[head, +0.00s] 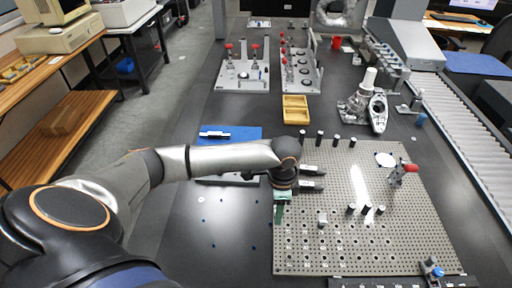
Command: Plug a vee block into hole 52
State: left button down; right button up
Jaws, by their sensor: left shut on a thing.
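The grey perforated fixture plate (400,240) lies at the right of the dark table, with rows of holes and small white marks in its front left part. My left gripper (323,178) reaches in from the left over the plate's left part. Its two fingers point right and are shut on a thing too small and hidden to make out. A small light-grey block (322,221) stands on the plate, in front of the gripper. I cannot tell whether it is a vee block. Hole 52 cannot be read at this size. My right gripper is not in view.
Several dark pins with pale tops (320,136) stand along the plate's back edge, and more (366,209) stand near its middle. A red-handled clamp (402,174) is at the right. A yellow tray (295,109) and a metal casting (377,110) stand behind the plate.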

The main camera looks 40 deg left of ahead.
pick_arm(q)
jog(key=d+p, duration=0.3)
jog(key=d, duration=0.8)
jog(key=b, duration=0.8)
send_over(306, 259)
notch_tip(306, 259, down, 8)
jog(key=shift+r, duration=0.3)
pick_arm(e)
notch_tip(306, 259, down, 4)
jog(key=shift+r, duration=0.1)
pick_arm(q)
jog(key=shift+p, duration=0.35)
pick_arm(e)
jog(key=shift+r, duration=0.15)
pick_arm(q)
jog(key=shift+r, duration=0.1)
jog(key=shift+p, duration=0.35)
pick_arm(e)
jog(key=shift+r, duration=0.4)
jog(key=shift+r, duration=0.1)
